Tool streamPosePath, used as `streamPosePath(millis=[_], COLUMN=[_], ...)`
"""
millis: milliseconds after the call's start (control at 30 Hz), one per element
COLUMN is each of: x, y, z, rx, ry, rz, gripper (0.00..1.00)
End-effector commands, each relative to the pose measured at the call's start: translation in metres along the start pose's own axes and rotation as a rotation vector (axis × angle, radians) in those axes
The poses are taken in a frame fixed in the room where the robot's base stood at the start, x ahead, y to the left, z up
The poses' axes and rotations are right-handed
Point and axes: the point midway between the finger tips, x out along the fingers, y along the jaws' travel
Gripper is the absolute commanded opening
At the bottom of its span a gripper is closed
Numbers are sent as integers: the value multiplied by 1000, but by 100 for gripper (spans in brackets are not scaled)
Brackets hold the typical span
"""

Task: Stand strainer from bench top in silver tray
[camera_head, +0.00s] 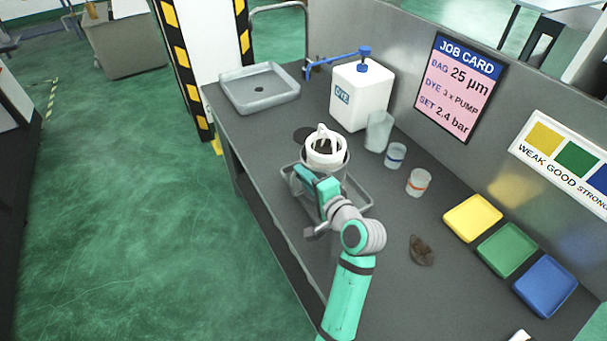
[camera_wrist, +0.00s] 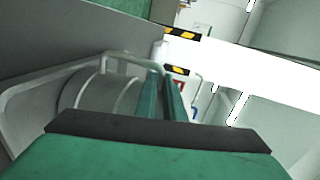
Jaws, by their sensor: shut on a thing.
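The strainer (camera_head: 325,160) is a pale grey basket with a white ring and a white loop at its top, and something dark inside. It is upright over the silver tray (camera_head: 362,204); whether its base touches the tray floor is hidden by my arm. My gripper (camera_head: 313,181) is at its near left side, shut on it. In the wrist view the fingers of my gripper (camera_wrist: 165,95) are close together beside a grey ribbed cylinder, which looks like the strainer (camera_wrist: 95,92). The exact contact is not clear.
A grey basin (camera_head: 260,88) stands at the back left. A DYE container (camera_head: 358,98), clear beakers (camera_head: 379,132) and small cups (camera_head: 418,182) stand right of the tray. Yellow (camera_head: 473,218), green (camera_head: 507,249) and blue (camera_head: 545,286) trays and a brown lump (camera_head: 421,250) lie nearer.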

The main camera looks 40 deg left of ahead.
Motion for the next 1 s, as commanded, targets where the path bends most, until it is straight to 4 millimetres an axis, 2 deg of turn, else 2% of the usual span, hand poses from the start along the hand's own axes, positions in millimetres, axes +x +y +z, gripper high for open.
streamPosePath(millis=[233, 267, 300, 333, 667, 867, 1000], x=[1, 1, 1, 1, 0, -25, -53], y=[0, 1, 1, 1, -1, -1, -1], z=[1, 1, 1, 1, 0, -2, -2], rx=[-2, 0, 0, 0, -1, 1, 1], ry=[-1, -1, -2, -2, -1, 4, 6], rz=[-2, 0, -1, 0, -1, -1, -1], gripper=[0, 16, 26, 28, 28, 28, 28])
